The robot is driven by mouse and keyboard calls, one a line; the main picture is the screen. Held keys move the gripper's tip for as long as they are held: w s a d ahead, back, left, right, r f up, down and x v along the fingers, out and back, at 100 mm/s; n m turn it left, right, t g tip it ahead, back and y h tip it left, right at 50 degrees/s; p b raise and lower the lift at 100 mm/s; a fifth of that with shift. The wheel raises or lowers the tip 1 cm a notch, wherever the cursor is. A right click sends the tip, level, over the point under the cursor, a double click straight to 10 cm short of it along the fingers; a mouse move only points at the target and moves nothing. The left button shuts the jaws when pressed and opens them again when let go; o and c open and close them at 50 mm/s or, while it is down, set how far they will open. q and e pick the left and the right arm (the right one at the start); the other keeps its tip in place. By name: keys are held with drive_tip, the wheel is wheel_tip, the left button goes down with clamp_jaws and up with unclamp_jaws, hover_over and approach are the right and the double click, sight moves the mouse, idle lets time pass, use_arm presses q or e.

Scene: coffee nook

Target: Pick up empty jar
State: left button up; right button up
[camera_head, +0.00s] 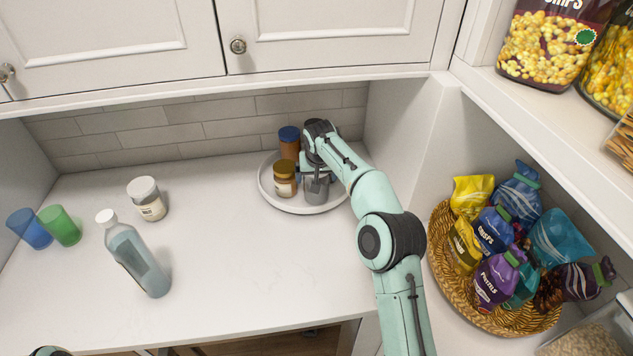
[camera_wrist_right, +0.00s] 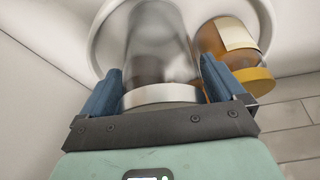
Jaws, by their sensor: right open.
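The empty jar (camera_head: 317,191), clear grey glass, stands on a round white tray (camera_head: 302,209) by the back wall. My right gripper (camera_head: 315,174) is at the jar's upper part and partly covers it. In the right wrist view, the jar (camera_wrist_right: 158,50) with a pale lid band lies between the two blue fingers of my right gripper (camera_wrist_right: 160,72). The fingers are open, one on each side. I cannot tell whether either touches the glass. My left gripper is not in view.
A brown jar with yellowish lid (camera_head: 284,180) stands close left of the empty jar, with a blue-lidded jar (camera_head: 289,143) behind. A bottle (camera_head: 137,262), white-lidded jar (camera_head: 148,199) and cups (camera_head: 61,226) stand left. Right is a snack basket (camera_head: 437,250). The counter's middle is clear.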

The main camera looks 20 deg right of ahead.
drive_tip(key=c, duration=0.8)
drive_tip(key=shift+c, duration=0.3)
drive_tip(key=shift+r, duration=0.15)
